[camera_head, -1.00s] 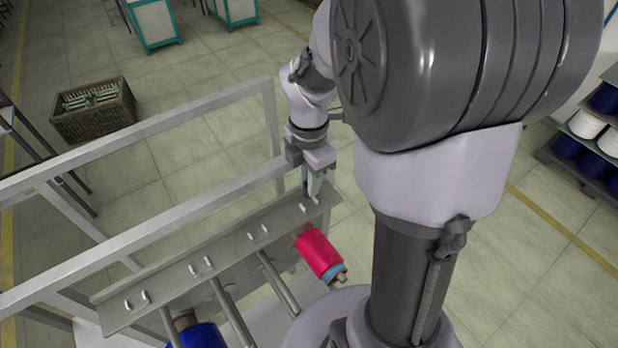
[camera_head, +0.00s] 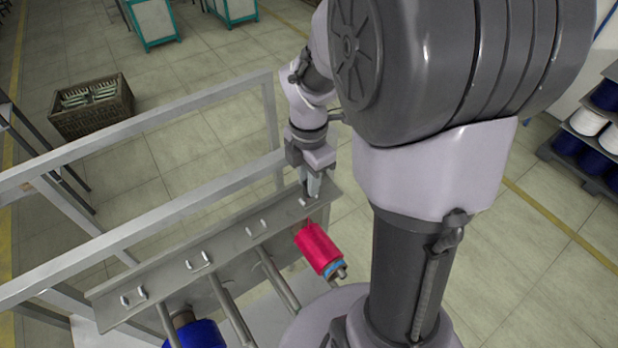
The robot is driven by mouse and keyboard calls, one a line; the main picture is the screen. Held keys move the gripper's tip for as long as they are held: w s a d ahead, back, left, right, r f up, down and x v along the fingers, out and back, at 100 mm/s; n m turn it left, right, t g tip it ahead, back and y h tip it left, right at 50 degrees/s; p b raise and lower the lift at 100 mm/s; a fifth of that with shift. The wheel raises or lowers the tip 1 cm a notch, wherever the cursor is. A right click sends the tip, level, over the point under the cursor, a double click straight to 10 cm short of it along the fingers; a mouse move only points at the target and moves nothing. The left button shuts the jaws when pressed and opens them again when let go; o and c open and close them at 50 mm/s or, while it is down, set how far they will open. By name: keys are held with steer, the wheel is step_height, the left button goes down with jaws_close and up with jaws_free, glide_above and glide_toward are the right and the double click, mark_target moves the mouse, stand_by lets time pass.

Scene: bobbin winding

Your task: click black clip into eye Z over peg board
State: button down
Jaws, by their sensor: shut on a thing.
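The peg board (camera_head: 228,242) is a long grey metal rail with pegs sticking out below it. Small pale wire eyes stand along its face, one pair at the left end (camera_head: 134,297) and others further right (camera_head: 200,262). No letters can be read, so I cannot tell which is eye Z. My gripper (camera_head: 312,196) points down at the right end of the board, close to the rightmost eye (camera_head: 303,202). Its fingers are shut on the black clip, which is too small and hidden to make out. I cannot tell whether it touches the eye.
A red bobbin (camera_head: 318,248) sits on the right peg, just below my gripper. A blue bobbin (camera_head: 200,335) is at the lower left. Bare pegs (camera_head: 277,278) lie between them. A grey frame rail (camera_head: 150,148) runs behind the board. A crate (camera_head: 92,106) stands on the floor beyond.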

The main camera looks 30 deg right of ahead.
steer(key=shift+f+b, duration=0.6)
steer(key=shift+f, duration=0.3)
steer(key=c, duration=1.2)
jaws_free()
